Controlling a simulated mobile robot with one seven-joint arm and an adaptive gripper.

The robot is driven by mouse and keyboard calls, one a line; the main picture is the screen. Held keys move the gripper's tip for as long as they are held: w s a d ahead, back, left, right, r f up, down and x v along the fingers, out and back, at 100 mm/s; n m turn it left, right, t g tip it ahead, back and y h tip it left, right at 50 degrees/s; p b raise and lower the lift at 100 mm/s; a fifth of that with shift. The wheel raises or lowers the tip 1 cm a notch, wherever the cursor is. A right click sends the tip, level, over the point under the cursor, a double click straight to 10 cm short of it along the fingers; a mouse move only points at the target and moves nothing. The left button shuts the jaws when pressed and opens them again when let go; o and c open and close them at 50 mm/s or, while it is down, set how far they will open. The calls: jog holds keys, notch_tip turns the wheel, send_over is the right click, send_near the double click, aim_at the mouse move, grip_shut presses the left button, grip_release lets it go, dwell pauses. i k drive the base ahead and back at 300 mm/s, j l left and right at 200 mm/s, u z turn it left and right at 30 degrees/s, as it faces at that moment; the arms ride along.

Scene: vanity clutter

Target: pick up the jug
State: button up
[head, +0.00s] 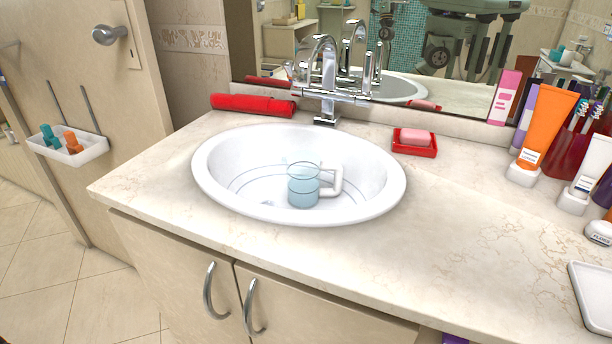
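The jug (303,187) is a clear, light-blue vessel with a thick white handle on its right side. It stands upright inside the white oval sink basin (212,178), near the front of the bowl. Its rim is open at the top and nothing touches its handle. My gripper is not in view directly. Parts of a grey-green robot show in the mirror (400,45), but its gripper cannot be made out there.
A chrome faucet (327,85) rises behind the sink. A red rolled item (252,105) lies back left. A red soap dish (427,151) with pink soap (415,137) sits right of the basin. Tubes, including an orange one (548,118), crowd the right.

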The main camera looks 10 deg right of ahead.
aim_at(315, 180)
jog(key=j+z, duration=0.2)
jog(key=j, duration=0.2)
jog(key=k+j+z, duration=0.15)
jog(key=j, duration=0.2)
jog(key=k+j+z, duration=0.2)
jog(key=j, duration=0.15)
jog(key=j+z, duration=0.2)
jog(key=j, duration=0.2)
jog(key=k+j+z, duration=0.25)
jog(key=j+z, duration=0.15)
jog(key=j, duration=0.25)
jog(key=i, duration=1.35)
